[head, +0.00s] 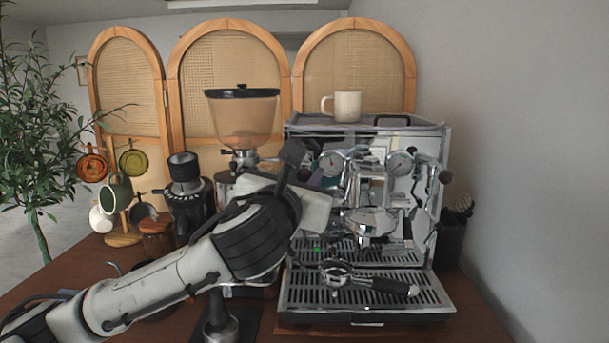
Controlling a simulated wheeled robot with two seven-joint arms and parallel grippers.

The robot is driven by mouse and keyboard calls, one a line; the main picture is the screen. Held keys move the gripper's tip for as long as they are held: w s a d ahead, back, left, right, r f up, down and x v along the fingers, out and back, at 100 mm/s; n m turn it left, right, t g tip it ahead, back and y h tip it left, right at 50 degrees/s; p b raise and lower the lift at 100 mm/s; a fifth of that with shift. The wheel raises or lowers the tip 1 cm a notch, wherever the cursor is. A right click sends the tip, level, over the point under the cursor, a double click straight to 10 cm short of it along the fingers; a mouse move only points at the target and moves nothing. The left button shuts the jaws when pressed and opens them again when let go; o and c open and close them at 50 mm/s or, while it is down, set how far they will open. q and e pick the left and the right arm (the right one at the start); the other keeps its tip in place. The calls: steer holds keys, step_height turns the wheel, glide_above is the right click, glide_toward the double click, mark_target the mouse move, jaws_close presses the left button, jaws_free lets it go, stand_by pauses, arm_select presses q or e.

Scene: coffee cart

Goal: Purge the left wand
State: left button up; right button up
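The espresso machine (427,135) stands at the right of the counter, with two round gauges and a group head (370,222) on its front. A dark round knob (446,177) shows at its right side. My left gripper (298,160) is raised at the machine's left front corner, with a dark finger pointing up. The gripper and wrist cover that corner, so the left wand and its knob cannot be made out. Whether the fingers are open or hold anything is not clear. My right gripper is out of view.
A portafilter (392,286) lies on the drip tray (435,302). A white mug (347,106) stands on the machine. A grinder with a hopper (242,118), a smaller dark grinder (190,205) and a mug stand (122,239) are left. A brush holder (449,245) is right.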

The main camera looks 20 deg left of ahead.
arm_select(q)
jaws_close()
steer(key=shift+r+g+p, duration=0.4)
steer(key=shift+r+p, duration=0.05)
steer(key=shift+p, duration=0.6)
steer(key=shift+r+g+p, duration=0.2)
steer(key=shift+g+p, duration=0.35)
steer(key=shift+g, duration=0.05)
steer(key=shift+w+a+r+n+g+h, duration=0.1)
steer(key=shift+w+r+n+g+h, duration=0.15)
steer(key=shift+g, duration=0.85)
steer(key=shift+w+r+n+g+h, duration=0.1)
steer(key=shift+r+n+g+h, duration=0.2)
steer(key=shift+g, duration=0.8)
steer(key=shift+r, duration=0.1)
steer(key=shift+o, duration=2.4)
jaws_free()
